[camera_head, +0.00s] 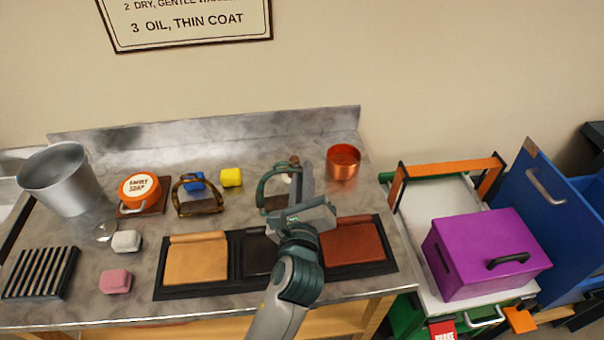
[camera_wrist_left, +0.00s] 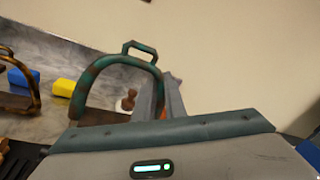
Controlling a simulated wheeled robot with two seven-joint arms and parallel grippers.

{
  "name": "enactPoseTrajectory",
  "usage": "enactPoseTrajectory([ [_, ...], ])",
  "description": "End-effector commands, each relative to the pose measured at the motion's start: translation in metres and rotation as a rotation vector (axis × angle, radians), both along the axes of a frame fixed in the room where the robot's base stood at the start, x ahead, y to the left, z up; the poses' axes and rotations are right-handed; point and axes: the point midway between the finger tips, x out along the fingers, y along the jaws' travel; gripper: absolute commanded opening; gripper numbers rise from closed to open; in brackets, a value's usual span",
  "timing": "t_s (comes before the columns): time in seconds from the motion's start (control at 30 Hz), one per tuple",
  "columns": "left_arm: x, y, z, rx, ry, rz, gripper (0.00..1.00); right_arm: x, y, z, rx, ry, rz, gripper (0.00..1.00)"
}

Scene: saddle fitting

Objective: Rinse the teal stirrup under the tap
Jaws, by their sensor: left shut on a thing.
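The teal stirrup (camera_head: 264,188) is an arch with a small loop on top and brown patches; it also shows in the left wrist view (camera_wrist_left: 88,84). My left gripper (camera_head: 298,190) is shut on it, and the stirrup stands upright at the gripper's left side, over the back of the tray. Its lower part is hidden by the gripper body in the left wrist view. The gripper fingers also show there (camera_wrist_left: 166,97). No tap shows in either view. Part of a pale basin (camera_head: 7,200) shows at the left edge. My right gripper is not in view.
A brown stirrup (camera_head: 186,207), blue block (camera_head: 194,181), yellow block (camera_head: 231,177), soap tin (camera_head: 138,187), metal bucket (camera_head: 60,178) and slatted rack (camera_head: 38,273) stand leftward. A copper cup (camera_head: 343,161) is behind right. The black tray (camera_head: 237,258) holds leather pads. A purple box (camera_head: 485,250) stands right.

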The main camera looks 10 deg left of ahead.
Motion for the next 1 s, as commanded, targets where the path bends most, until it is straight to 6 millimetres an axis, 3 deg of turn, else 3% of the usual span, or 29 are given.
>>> enactPoseTrajectory([
  [0.27, -0.001, 0.002, -0.001, 0.001, -0.001, 0.001, 0.00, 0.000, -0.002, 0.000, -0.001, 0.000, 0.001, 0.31],
  [0.47, -0.013, 0.021, -0.014, 0.005, 0.000, 0.001, 0.00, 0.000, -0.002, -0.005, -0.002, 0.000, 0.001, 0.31],
  [0.73, -0.060, 0.077, -0.041, 0.011, 0.000, -0.017, 0.00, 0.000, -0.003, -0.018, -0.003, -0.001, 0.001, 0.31],
  [1.0, -0.108, 0.119, -0.048, 0.007, -0.002, -0.073, 0.00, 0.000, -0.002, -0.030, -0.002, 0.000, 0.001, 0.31],
])
